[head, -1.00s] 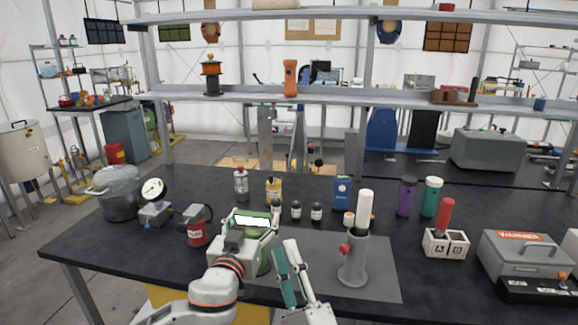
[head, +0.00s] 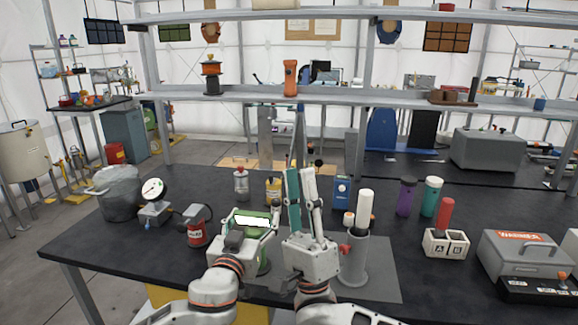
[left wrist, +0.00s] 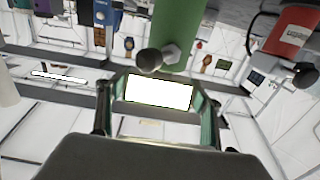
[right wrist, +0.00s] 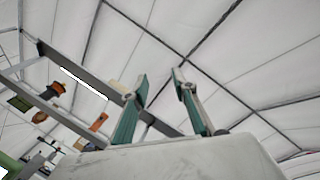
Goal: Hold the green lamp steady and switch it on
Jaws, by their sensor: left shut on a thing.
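The green lamp (head: 264,262) stands on the dark table near its front edge, mostly hidden behind my left gripper (head: 252,218). A bright white panel with a green rim shows between that gripper's fingers. In the left wrist view the lamp's green body (left wrist: 180,30) is at the top, with a dark round knob (left wrist: 149,61) and a grey hex part beside it. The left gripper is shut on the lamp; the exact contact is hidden. My right gripper (head: 302,180) is right of the lamp, pointing up and away, open and empty; its fingers (right wrist: 160,90) are apart.
A grey stand with a white cylinder (head: 365,209) and red knob is close right of my right gripper, on a grey mat (head: 383,268). A red canister (head: 197,233) stands left of the lamp. Bottles (head: 241,185) and a blue box (head: 341,193) are behind.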

